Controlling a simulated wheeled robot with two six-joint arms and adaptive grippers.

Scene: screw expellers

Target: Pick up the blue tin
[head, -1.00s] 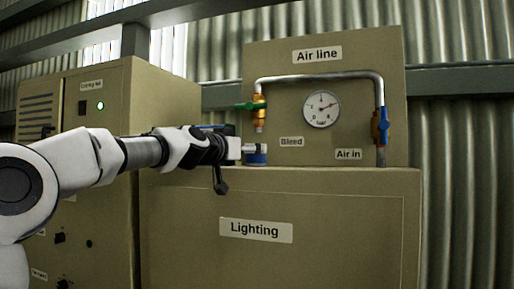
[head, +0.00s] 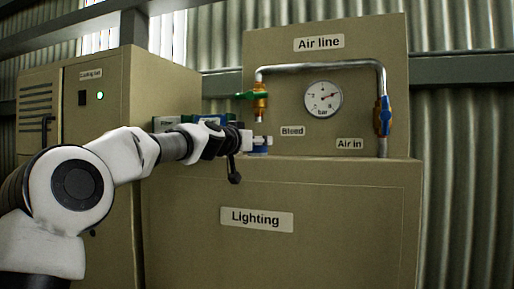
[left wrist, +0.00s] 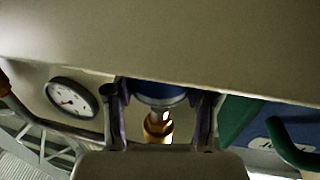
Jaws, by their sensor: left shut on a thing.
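The blue tin (head: 261,147) is on or just above the top of the lighting cabinet, below the bleed outlet with the green handle. Its base is too small to tell contact. My left gripper (head: 250,142) reaches it from the left and is shut on it. In the left wrist view the blue tin (left wrist: 160,93) shows between the two fingers of my left gripper (left wrist: 161,90), with the brass outlet (left wrist: 158,127) in line with it. Part of the tin is hidden by the fingers. My right gripper is not in view.
The pressure gauge (head: 323,99) and a blue-handled valve (head: 384,115) are on the air line panel to the right. Green and blue boxes (head: 206,119) stand behind my left forearm. The cabinet top (head: 330,157) right of the tin is clear.

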